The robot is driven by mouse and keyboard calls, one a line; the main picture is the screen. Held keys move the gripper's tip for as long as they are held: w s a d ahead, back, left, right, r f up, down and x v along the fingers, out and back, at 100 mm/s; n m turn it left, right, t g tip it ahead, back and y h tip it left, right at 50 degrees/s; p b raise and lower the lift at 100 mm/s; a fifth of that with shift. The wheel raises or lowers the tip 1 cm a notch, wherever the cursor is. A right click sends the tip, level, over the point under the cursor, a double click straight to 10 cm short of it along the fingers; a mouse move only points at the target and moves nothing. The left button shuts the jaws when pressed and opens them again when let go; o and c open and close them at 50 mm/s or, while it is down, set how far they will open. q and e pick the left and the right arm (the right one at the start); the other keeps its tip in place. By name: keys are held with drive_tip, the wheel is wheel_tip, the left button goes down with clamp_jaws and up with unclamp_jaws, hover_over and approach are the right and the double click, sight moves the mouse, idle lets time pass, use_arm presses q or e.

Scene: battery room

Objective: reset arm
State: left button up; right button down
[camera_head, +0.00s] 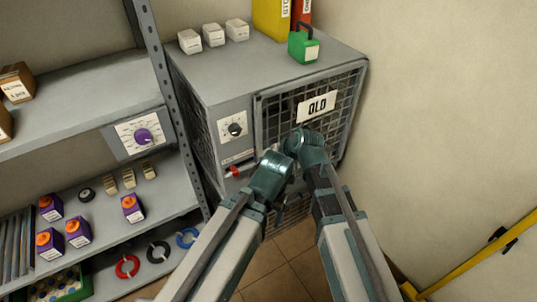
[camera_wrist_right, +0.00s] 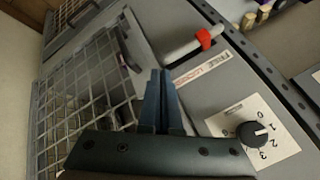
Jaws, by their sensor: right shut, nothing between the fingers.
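My two arms reach up from the bottom of the head view to the front of a grey cabinet. My right gripper (camera_wrist_right: 162,102) shows in the right wrist view, its dark blue fingers together with nothing between them. It is in front of the cabinet, between the mesh door (camera_wrist_right: 75,95) and the panel with a black dial (camera_wrist_right: 258,136). I cannot tell whether it touches either. The jaws of both grippers are hidden in the head view behind the arms' wrists. My left gripper's state does not show.
The cabinet's mesh door carries an OLD sign (camera_head: 317,106). A lever with a red ring (camera_wrist_right: 204,39) sticks out beside it. A green container (camera_head: 304,46) and white boxes (camera_head: 213,35) stand on top. A shelf (camera_head: 75,115) is left; a yellow rail (camera_head: 480,255) is right.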

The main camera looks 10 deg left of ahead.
use_arm(q)
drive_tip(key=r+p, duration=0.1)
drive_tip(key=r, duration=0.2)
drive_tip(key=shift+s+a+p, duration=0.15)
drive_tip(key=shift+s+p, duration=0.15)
drive_tip(key=shift+p, duration=0.05)
use_arm(e)
drive_tip(key=s+r, duration=0.2)
drive_tip(key=shift+s+d+r, duration=0.1)
drive_tip(key=shift+s+r, duration=0.05)
drive_tip(key=shift+r, duration=0.25)
drive_tip(key=s+d+f+g+h, duration=0.25)
drive_tip(key=s+d, duration=0.25)
drive_tip(key=d, duration=0.6)
drive_tip(key=s+d+f+g+h, duration=0.25)
drive_tip(key=s+d, duration=0.25)
drive_tip(key=d, duration=0.7)
drive_tip(key=s+a+n+h, duration=0.1)
drive_tip(key=s+a+n, duration=0.2)
drive_tip(key=s+a, duration=0.3)
drive_tip(key=a+r, duration=0.1)
drive_tip(key=a, duration=0.4)
drive_tip(key=shift+h, duration=0.3)
